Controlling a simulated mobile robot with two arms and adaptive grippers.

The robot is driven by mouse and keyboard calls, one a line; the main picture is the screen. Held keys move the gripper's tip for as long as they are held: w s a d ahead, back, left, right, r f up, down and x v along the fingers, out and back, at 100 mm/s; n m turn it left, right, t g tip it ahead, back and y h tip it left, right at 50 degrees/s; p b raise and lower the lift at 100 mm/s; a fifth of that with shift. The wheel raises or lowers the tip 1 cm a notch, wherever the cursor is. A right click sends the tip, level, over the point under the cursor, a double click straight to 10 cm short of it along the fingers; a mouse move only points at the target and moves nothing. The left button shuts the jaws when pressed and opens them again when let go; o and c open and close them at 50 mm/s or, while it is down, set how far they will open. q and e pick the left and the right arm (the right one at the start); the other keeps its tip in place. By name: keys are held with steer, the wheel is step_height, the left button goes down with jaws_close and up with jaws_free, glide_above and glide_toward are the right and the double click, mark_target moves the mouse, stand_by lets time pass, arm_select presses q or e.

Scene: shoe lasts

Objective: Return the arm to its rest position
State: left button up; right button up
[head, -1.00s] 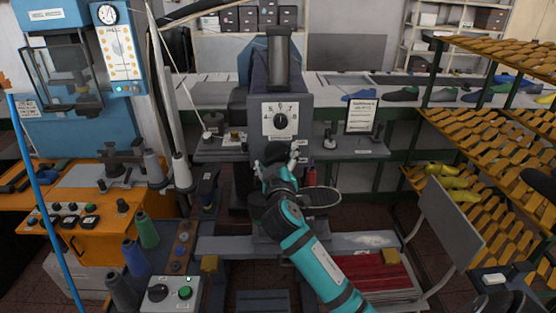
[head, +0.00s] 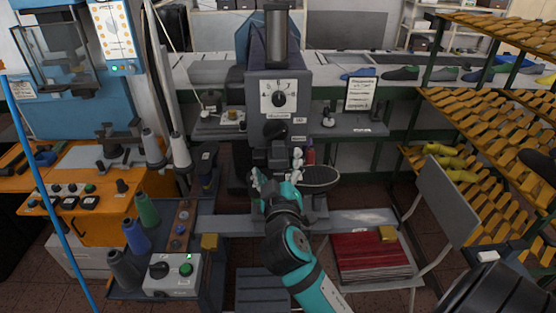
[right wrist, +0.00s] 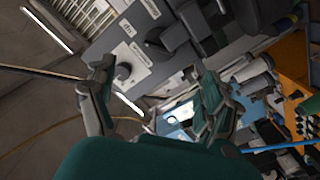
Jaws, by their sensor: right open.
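My right arm (head: 310,275) is teal and dark grey and reaches up from the bottom middle of the head view. Its gripper (head: 276,166) is open, with fingers apart and nothing seen between them. It is in front of the grey machine (head: 263,88), below the numbered dial (head: 278,98) and a black knob (head: 275,131). In the right wrist view the open fingers (right wrist: 152,78) spread wide, with the machine's dial and knob beyond them, apart from the fingers. My left gripper is not in view.
A control box (head: 172,273) with a green button is at lower left. A red stack (head: 370,257) lies low right.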

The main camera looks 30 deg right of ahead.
stand_by(0.4)
steer(key=s+a+f+n+g+y+b, duration=0.1)
steer(key=s+a+f+g+y+b, duration=0.1)
steer(key=f, duration=1.4)
steer(key=s+a+f+n+g+y+b, duration=0.1)
steer(key=a+f+n+g+y+b, duration=0.15)
steer(key=f, duration=1.35)
steer(key=s+a+f+n+g+y+b, duration=0.1)
steer(key=s+a+f+g+y+b, duration=0.15)
steer(key=f, duration=1.35)
steer(key=s+a+f+m+g+y+b, duration=0.1)
steer(key=s+f+g, duration=0.1)
steer(key=s+f, duration=0.7)
steer(key=s+a+f+g+y+b, duration=0.1)
steer(key=s+f+b, duration=0.1)
steer(key=s+f, duration=0.65)
steer(key=s+f+m+g+b, duration=0.1)
steer(key=s+f+g, duration=0.1)
steer(key=s+f, duration=0.4)
steer(key=s+d+f+m+g+b, duration=0.1)
steer(key=s+f+g, duration=0.1)
steer(key=s+f, duration=0.5)
steer(key=s, duration=0.6)
steer(key=shift+s+y, duration=0.2)
steer(key=shift+y, duration=0.1)
steer(key=shift+f, duration=0.1)
